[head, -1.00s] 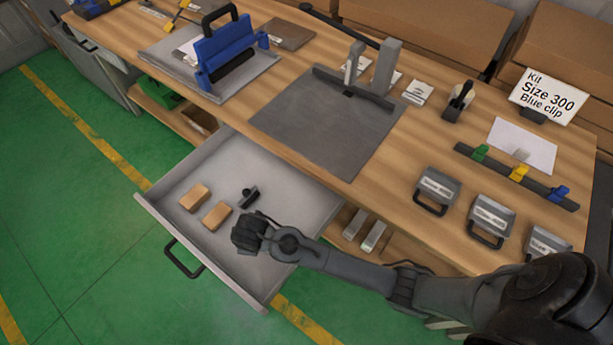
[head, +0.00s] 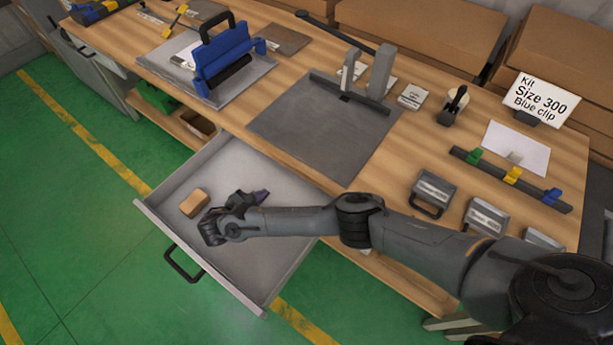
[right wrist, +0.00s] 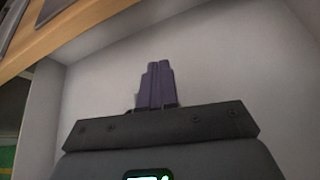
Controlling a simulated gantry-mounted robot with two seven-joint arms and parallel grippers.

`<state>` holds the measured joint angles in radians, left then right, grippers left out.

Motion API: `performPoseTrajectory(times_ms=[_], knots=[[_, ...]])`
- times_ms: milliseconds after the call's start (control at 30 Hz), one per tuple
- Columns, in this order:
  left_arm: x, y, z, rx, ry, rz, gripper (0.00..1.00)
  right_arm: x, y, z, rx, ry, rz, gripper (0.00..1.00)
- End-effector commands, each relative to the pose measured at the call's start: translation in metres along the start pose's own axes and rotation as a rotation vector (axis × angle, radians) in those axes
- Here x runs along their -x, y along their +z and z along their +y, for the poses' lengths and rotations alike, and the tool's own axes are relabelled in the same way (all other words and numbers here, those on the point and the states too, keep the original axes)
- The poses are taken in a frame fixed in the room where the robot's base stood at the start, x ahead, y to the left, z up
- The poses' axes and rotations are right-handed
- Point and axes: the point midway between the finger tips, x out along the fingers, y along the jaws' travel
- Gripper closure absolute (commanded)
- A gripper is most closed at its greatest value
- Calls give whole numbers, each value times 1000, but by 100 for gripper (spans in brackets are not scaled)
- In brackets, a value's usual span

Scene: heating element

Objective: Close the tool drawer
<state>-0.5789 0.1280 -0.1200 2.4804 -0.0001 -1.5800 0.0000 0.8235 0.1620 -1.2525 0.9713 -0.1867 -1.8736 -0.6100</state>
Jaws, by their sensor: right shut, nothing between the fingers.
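The tool drawer (head: 238,262) is pulled out from under the workbench, with its black handle (head: 180,265) on the front panel. A tan block (head: 194,203) lies on its floor near the front. My right gripper (head: 262,196) is inside the drawer area, over the floor, with its fingers pointing towards the bench. In the right wrist view its purple fingers (right wrist: 157,85) are together and empty, with pale drawer walls around them. The second block and the small dark item are hidden behind my arm and hand. My left gripper is not in view.
The wooden workbench (head: 360,180) above holds a grey mat (head: 300,130), a blue tool (head: 225,62), grey cases (head: 433,190) and a clip rail (head: 495,170). The bench edge shows at the wrist view's upper left (right wrist: 75,30). Green floor (head: 80,230) in front is clear.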

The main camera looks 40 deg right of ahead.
Motion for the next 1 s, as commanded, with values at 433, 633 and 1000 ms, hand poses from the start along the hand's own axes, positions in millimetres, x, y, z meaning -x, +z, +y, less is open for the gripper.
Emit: performPoseTrajectory(times_ms=[433,633,1000], knots=[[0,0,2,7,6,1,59,-30,6,-59,230,-30,-201,100],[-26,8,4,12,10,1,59,-63,9,-60,227,-29,-198,100],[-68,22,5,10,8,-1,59,-115,24,-59,227,-29,-198,100]])
